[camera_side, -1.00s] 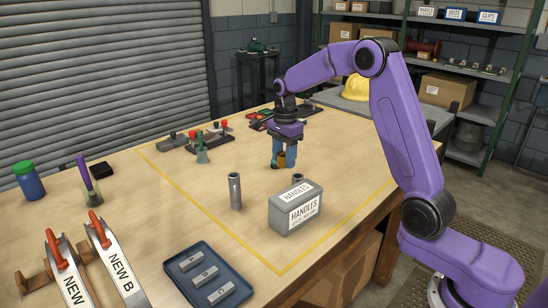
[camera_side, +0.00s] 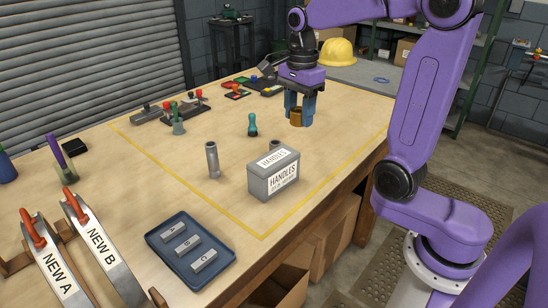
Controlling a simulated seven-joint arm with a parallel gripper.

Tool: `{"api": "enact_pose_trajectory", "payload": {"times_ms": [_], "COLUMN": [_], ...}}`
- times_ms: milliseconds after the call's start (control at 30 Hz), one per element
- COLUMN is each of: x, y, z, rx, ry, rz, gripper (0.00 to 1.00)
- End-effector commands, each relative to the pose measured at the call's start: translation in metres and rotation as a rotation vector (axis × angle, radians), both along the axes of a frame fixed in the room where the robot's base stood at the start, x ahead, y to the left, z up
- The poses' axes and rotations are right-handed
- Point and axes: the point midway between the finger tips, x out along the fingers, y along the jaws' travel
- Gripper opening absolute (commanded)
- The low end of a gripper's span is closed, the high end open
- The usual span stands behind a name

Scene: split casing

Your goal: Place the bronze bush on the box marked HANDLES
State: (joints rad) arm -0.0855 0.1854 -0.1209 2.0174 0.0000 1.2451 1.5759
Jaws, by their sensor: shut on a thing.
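The bronze bush (camera_side: 297,118) is a short brown-gold ring held between the blue fingers of my gripper (camera_side: 298,116). My gripper is shut on it and points down. The bush appears to be above the table, behind and a little right of the box in the picture; its exact height is hard to tell. The box marked HANDLES (camera_side: 258,185) is a grey block with white labels on its top and front. It stands on the table inside the yellow outline, and its top is bare.
A grey tube (camera_side: 212,160) stands left of the box, and another grey cylinder (camera_side: 275,145) is partly hidden behind it. A teal knobbed piece (camera_side: 252,126) stands farther back. A blue tray (camera_side: 172,258) with lettered blocks lies in front. Table right of the box is clear.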

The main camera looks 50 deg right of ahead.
Motion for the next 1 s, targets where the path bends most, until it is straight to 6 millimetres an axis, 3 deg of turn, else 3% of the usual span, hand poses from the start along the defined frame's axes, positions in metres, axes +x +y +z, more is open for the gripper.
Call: {"api": "enact_pose_trajectory", "payload": {"times_ms": [233,500,667,1000], "x": [-0.054,-0.079,-0.067,-0.01], "y": [0.012,0.017,0.017,0.018], "z": [0.015,0.017,0.01,-0.015], "rx": [-0.001,0.0,0.0,0.0], "ry": [-0.006,-0.001,0.004,0.004], "rz": [-0.018,-0.026,-0.026,-0.027], "gripper": [0.0,0.0,0.0,0.0]}}
